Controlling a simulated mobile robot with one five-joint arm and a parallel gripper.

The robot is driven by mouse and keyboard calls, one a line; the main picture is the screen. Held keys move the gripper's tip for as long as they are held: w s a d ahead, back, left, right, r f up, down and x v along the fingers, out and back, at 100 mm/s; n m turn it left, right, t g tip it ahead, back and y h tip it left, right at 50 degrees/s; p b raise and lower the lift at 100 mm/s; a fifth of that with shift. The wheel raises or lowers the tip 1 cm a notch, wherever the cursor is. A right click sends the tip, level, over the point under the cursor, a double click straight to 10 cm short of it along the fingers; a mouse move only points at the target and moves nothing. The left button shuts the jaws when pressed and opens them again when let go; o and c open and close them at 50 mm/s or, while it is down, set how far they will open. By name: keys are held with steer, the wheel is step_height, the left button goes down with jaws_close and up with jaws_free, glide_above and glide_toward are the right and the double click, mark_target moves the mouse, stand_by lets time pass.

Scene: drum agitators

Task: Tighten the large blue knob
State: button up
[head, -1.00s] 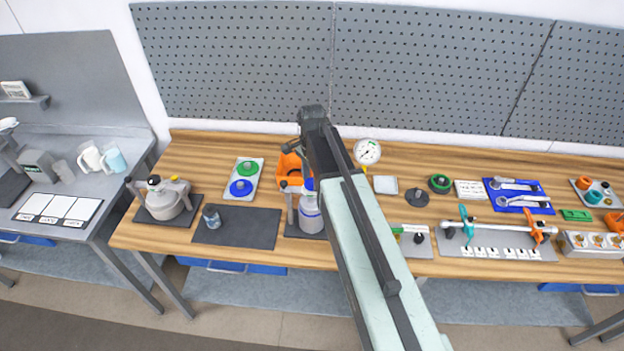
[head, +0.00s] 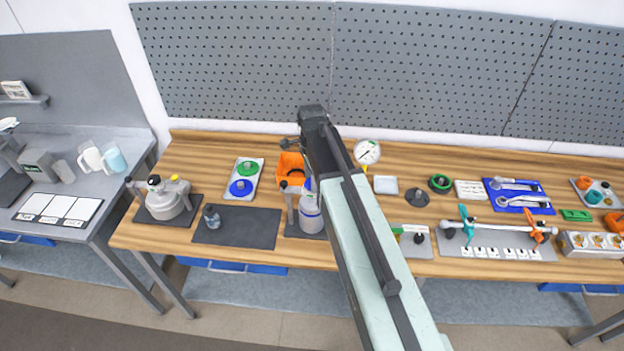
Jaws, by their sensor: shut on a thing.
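A blue round knob (head: 241,187) with a grey centre sits on a pale plate (head: 258,178) on the wooden bench, left of the middle. A green round knob (head: 247,168) sits behind it on the same plate. My arm reaches over the bench from the lower right, its far end right of and above the plate in the picture. The jaws of my gripper are hidden by the arm, so what they touch does not show. A clear bottle (head: 310,219) with some blue at its top stands left of my arm, partly covered by it.
An orange bin (head: 291,160) stands close left of my arm's end. A dark mat (head: 232,228) carries a small jar (head: 211,217). A beige pot (head: 166,201) is at the left. A dial gauge (head: 367,151) and tools are on the right. The pegboard (head: 235,60) closes the back.

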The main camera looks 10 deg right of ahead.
steer(key=o, duration=1.4)
steer(key=shift+r, duration=0.1)
step_height(320, 180, up, 8)
steer(key=p, duration=0.8)
steer(key=shift+a, duration=0.1)
steer(key=shift+f, duration=0.2)
